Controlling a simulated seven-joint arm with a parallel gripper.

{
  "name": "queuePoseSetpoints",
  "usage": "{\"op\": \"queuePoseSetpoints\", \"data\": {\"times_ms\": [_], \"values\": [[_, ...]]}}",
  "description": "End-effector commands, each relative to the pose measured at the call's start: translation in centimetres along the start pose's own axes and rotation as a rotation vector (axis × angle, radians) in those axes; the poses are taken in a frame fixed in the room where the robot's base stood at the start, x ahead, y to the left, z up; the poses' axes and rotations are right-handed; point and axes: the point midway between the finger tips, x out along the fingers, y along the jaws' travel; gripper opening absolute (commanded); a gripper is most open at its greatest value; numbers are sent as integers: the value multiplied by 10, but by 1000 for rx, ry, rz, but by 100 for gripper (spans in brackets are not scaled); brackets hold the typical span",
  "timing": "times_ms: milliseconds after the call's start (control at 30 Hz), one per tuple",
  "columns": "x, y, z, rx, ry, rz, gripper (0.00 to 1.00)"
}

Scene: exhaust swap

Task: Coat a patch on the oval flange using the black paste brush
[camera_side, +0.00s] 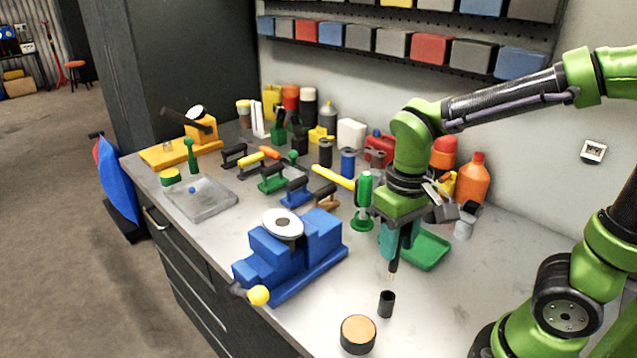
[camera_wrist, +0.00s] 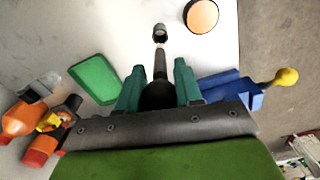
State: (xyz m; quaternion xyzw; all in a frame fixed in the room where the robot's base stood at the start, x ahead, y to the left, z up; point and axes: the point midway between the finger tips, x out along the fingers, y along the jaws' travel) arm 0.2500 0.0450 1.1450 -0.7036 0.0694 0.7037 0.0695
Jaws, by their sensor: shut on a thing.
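My gripper (camera_side: 395,245) is shut on the black paste brush (camera_side: 393,264), which hangs tip down. Its pale tip is a little above a small black cup (camera_side: 386,304) on the bench, apart from it. In the wrist view the brush (camera_wrist: 160,66) sits between the two teal fingers of my gripper (camera_wrist: 158,84) and points toward the cup (camera_wrist: 160,31). The oval flange (camera_side: 283,224), a pale disc with a dark centre, lies on top of the blue vise (camera_side: 290,256), left of my gripper. The flange is not visible in the wrist view.
A black can with an orange-tan top (camera_side: 358,334) stands beside the cup near the front edge. A green tray (camera_side: 428,251) lies behind my gripper. A green upright tool (camera_side: 363,195) stands between vise and gripper. Bottles (camera_side: 473,181) and tools crowd the back.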

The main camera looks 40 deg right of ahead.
Motion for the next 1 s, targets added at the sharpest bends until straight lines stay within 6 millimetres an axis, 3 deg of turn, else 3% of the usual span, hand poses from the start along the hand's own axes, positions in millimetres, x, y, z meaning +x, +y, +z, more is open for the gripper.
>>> {"op": "queuePoseSetpoints", "data": {"times_ms": [367, 567, 733, 1000], "values": [[0, -3, 1, -12, -1, 0, 4], [1, -42, 10, -116, -9, 5, 4], [-2, -80, 18, -95, -4, 5, 4], [5, -84, 17, 2, -2, 3, 4]]}}
